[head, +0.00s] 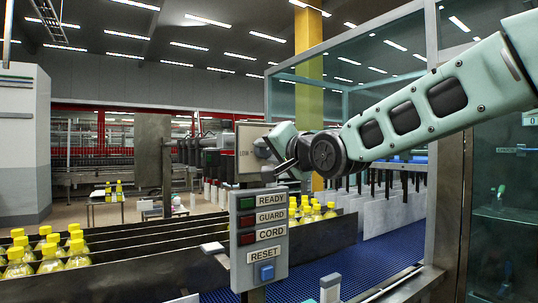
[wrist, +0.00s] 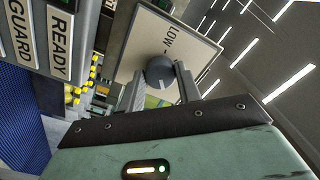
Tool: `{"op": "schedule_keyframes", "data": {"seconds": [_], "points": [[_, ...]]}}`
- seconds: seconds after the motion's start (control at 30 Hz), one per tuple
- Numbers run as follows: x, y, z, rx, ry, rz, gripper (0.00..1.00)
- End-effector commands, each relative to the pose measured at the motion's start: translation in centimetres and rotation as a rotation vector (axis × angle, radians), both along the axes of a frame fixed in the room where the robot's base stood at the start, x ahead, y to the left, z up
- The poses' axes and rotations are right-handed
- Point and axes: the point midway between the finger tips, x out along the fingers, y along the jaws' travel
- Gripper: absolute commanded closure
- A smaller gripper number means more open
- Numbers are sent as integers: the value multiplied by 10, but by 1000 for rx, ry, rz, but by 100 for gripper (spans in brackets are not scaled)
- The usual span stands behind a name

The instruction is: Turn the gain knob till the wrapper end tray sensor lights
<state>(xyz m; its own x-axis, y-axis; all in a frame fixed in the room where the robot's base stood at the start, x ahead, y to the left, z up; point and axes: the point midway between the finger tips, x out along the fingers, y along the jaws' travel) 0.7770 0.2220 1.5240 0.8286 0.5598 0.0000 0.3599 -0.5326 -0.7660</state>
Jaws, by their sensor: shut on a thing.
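The gain knob is a dark round knob (wrist: 160,71) on a pale square plate (wrist: 190,38) marked LOW in the wrist view. In the head view the plate (head: 246,163) stands above the button panel, and the knob is mostly hidden behind my gripper. My gripper (head: 284,163) reaches in from the right. In the wrist view its two fingers (wrist: 160,84) are on either side of the knob, shut on it. I cannot clearly tell which way the knob points. I cannot make out a wrapper end tray sensor or its light in either view.
Yellow-capped bottles (head: 48,256) stand in lanes at left. A blue conveyor (head: 345,272) runs at right beside a glass guard.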

Motion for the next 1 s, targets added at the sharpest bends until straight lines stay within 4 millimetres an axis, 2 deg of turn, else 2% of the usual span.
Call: {"op": "schedule_keyframes", "data": {"seconds": [0.27,1.0], "points": [[0,0,-5,-162,-113,0,89],[1,-1,-4,-746,-503,-1,89]]}}
